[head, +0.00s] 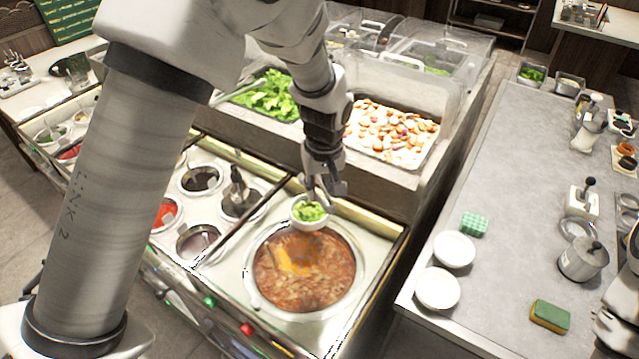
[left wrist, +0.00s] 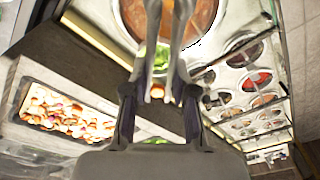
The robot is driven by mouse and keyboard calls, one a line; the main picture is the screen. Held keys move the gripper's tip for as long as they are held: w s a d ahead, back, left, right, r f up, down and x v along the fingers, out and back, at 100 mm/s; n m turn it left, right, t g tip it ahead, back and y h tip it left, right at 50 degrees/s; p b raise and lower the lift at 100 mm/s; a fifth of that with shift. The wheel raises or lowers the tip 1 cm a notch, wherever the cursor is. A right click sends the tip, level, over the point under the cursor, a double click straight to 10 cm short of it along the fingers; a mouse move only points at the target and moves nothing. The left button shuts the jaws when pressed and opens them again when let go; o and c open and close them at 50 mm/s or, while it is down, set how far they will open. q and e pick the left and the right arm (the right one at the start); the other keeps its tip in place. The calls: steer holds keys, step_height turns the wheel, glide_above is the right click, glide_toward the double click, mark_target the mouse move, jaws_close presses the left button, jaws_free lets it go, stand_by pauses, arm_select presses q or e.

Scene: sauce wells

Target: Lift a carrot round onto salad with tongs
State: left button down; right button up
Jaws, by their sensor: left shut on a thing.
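My left gripper (head: 320,182) is above the far rim of a round soup pot (head: 258,300). In the left wrist view it is shut on grey metal tongs (left wrist: 182,22), whose two long arms reach away over the pot. A small white bowl of green salad (head: 310,211) is just below the gripper in the head view, at the pot's far edge. Its green also shows behind the tongs (left wrist: 163,55). A small orange piece (left wrist: 157,91) shows between the gripper fingers; I cannot tell whether the tongs touch it.
A pan of pale orange and reddish pieces (head: 392,132) and a pan of green leaves (head: 272,97) stand behind. Sauce wells (head: 200,180) lie left of the pot. The right counter (head: 490,165) holds white bowls (head: 437,288), a sponge (head: 550,316) and a metal pot (head: 583,262).

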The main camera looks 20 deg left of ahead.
arm_select(q)
step_height(320, 180, down, 9)
steer(key=b, duration=0.8)
steer(key=shift+w+a+f, duration=0.15)
steer(key=shift+w+a, duration=0.05)
steer(key=c, duration=1.4)
jaws_free()
step_height(320, 180, up, 10)
steer(key=p, duration=0.9)
